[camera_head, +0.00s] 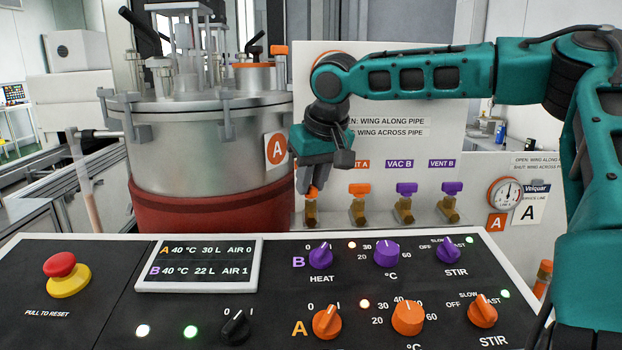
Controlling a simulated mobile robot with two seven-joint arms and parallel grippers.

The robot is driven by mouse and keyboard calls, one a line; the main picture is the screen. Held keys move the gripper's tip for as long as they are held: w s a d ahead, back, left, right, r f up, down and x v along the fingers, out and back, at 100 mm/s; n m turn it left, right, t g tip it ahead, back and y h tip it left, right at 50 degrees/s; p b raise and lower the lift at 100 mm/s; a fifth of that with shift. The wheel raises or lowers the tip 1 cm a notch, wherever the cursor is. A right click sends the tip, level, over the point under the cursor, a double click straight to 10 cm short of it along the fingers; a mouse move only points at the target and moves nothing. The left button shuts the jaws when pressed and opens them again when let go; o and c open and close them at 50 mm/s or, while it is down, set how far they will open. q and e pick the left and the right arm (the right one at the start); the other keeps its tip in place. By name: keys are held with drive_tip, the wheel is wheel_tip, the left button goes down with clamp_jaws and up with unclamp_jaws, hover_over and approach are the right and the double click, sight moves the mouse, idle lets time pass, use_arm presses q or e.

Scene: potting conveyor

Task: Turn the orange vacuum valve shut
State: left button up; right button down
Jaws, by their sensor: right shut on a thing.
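The orange vacuum valve (312,191) is the leftmost of a row of small brass valves on the white panel behind the console. Its label is hidden behind my right gripper. My right gripper (314,184) points down from above and is shut on the valve's orange wing. Only the wing's lower part shows, so I cannot tell whether it lies along or across the pipe. The valve's brass body (311,214) shows below the fingers. My left gripper is not in view.
Close to the right stand an orange VENT A valve (360,189), a purple VAC B valve (406,189) and a purple VENT B valve (452,188). A steel vessel (205,150) marked A stands at left. A knobbed console (300,262) fills the front. A gauge (506,193) is at right.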

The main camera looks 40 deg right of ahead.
drive_tip(key=n+y, duration=0.2)
drive_tip(key=n, duration=0.3)
drive_tip(key=shift+d+n, duration=0.1)
drive_tip(key=shift+n, duration=0.2)
drive_tip(key=n+y, duration=0.1)
drive_tip(key=n, duration=0.1)
drive_tip(key=n+y, duration=0.1)
drive_tip(key=n, duration=0.2)
drive_tip(key=shift+g, duration=0.4)
drive_tip(key=shift+n, duration=0.4)
drive_tip(key=c, duration=1)
unclamp_jaws()
drive_tip(key=shift+r, duration=0.1)
drive_tip(key=shift+d+r, duration=0.15)
drive_tip(key=shift+r, duration=0.15)
drive_tip(key=s+d, duration=0.3)
drive_tip(key=s+d+r, duration=0.1)
drive_tip(key=s+d, duration=0.1)
drive_tip(key=s, duration=0.1)
drive_tip(key=s+d+r, duration=0.1)
drive_tip(key=s+d, duration=0.2)
drive_tip(key=shift+s+d+b, duration=0.35)
